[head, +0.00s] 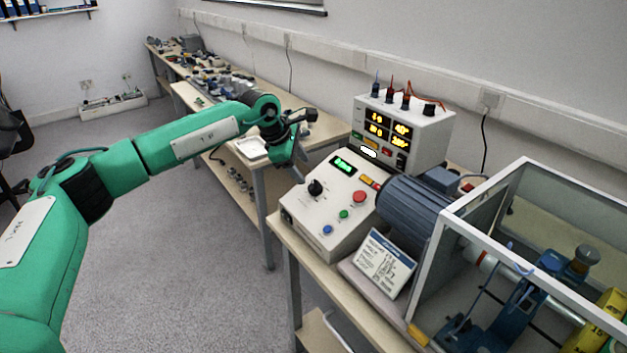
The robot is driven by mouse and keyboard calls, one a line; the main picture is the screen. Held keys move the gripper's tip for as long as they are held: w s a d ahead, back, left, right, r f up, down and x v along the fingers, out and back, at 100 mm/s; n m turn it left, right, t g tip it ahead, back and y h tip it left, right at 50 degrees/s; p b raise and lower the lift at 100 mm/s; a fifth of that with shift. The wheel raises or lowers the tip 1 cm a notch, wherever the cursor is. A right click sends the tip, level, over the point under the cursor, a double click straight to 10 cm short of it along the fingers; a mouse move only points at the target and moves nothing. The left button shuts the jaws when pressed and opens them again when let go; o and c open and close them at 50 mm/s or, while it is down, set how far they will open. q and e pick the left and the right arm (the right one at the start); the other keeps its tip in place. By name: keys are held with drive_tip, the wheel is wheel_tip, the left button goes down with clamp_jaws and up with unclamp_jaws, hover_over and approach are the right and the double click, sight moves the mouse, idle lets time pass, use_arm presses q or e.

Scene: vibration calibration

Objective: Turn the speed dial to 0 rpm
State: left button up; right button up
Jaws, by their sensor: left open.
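The speed dial (315,187) is a black knob on the sloped white control box (322,214) on the bench. A small green-lit display (344,165) sits above it on the same panel, too small to read. Red, green and blue buttons are right of and below the dial. My left gripper (302,160) is at the end of the green arm that comes in from the left. It is open, behind and left of the dial in the picture, and apart from it. The dial is in plain sight; its pointer setting cannot be read. My right gripper is not in view.
A meter box (402,130) with lit displays and cables stands behind the control box. A blue-grey motor (412,208), a printed card (377,264) and a framed clear guard (530,250) are to the right. Open floor (190,270) lies left of the bench.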

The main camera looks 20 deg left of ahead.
sight(313, 184)
use_arm(q)
drive_tip(key=x, duration=0.6)
drive_tip(key=shift+w+d+f+p, duration=0.1)
drive_tip(key=shift+w+f+p, duration=0.05)
drive_tip(key=shift+f+p, duration=0.15)
drive_tip(key=shift+d+f, duration=0.1)
drive_tip(key=shift+f, duration=0.2)
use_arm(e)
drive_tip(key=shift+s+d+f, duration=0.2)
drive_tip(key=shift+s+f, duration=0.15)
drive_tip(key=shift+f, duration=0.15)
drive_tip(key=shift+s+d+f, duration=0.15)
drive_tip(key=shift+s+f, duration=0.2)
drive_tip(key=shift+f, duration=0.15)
use_arm(q)
drive_tip(key=c, duration=1)
drive_tip(key=shift+o, duration=0.2)
